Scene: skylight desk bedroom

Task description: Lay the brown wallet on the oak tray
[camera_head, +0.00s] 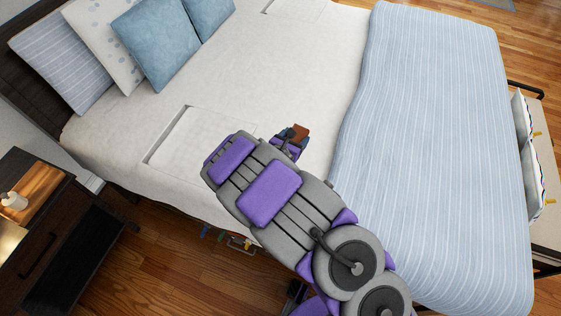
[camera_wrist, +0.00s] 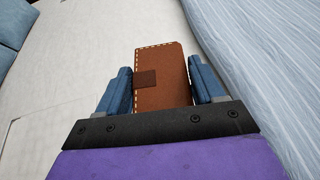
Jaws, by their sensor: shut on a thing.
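The brown wallet (camera_wrist: 162,66), with pale stitching and a small dark tab, is between the two blue fingers of my gripper (camera_wrist: 160,85) in the wrist view. My gripper is shut on it. In the head view the wallet (camera_head: 300,131) shows small at the tip of my gripper (camera_head: 289,139), over the white bed sheet.
The bed (camera_head: 270,70) has a striped blue blanket (camera_head: 435,130) on the right and pillows (camera_head: 157,40) at upper left. Wood floor lies in front.

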